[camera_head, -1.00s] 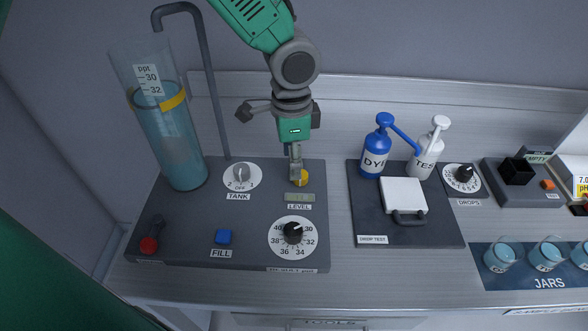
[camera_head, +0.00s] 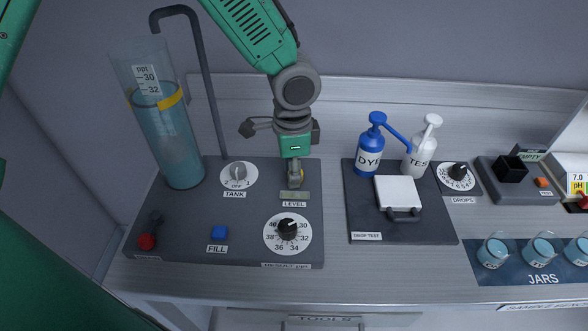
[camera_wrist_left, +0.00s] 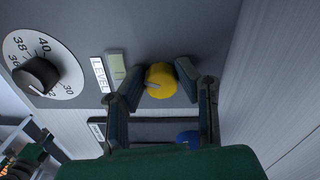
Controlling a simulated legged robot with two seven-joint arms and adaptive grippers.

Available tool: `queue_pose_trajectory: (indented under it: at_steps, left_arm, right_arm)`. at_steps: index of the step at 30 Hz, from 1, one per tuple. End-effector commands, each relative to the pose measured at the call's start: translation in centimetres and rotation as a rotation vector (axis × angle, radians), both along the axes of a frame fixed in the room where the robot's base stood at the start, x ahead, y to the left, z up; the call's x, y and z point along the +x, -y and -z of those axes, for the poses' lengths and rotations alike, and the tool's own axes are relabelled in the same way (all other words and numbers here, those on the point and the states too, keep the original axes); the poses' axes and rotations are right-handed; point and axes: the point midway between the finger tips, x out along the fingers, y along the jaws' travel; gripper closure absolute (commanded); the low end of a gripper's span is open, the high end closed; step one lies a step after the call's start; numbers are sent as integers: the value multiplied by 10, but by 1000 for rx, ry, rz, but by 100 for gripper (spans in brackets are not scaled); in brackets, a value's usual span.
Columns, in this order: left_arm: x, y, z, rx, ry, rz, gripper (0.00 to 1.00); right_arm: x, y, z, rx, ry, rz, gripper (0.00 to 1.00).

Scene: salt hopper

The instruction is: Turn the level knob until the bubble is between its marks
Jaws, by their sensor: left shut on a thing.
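The yellow level knob (camera_wrist_left: 160,80) sits on the dark panel just behind the LEVEL window (camera_head: 294,195). My left gripper (camera_head: 295,179) comes down over the knob and is shut on it. In the left wrist view its two fingers (camera_wrist_left: 158,88) stand on either side of the knob, which has a pale line on its face. In the head view the fingers hide much of the knob. The level window also shows in the left wrist view (camera_wrist_left: 117,68), greenish and small. I cannot make out the bubble or its marks. My right gripper is not in view.
On the same panel are the TANK knob (camera_head: 237,172), a blue FILL button (camera_head: 219,232), a red-ended lever (camera_head: 147,241) and a black numbered dial (camera_head: 287,229). A tall water tube (camera_head: 168,140) stands left. Dye and test bottles (camera_head: 370,150) stand right.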

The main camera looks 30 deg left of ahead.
Motion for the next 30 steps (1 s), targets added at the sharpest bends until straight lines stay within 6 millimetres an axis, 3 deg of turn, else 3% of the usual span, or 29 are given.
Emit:
queue_pose_trajectory:
  at_steps: [14,22,30]
  left_arm:
    - [6,3,-2,-11,16,5,100]
    - [7,5,-6,-8,16,170,100]
    - [7,5,-3,-11,20,230,100]
  right_arm:
    - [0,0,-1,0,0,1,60]
    - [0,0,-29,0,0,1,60]
    - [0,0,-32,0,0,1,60]
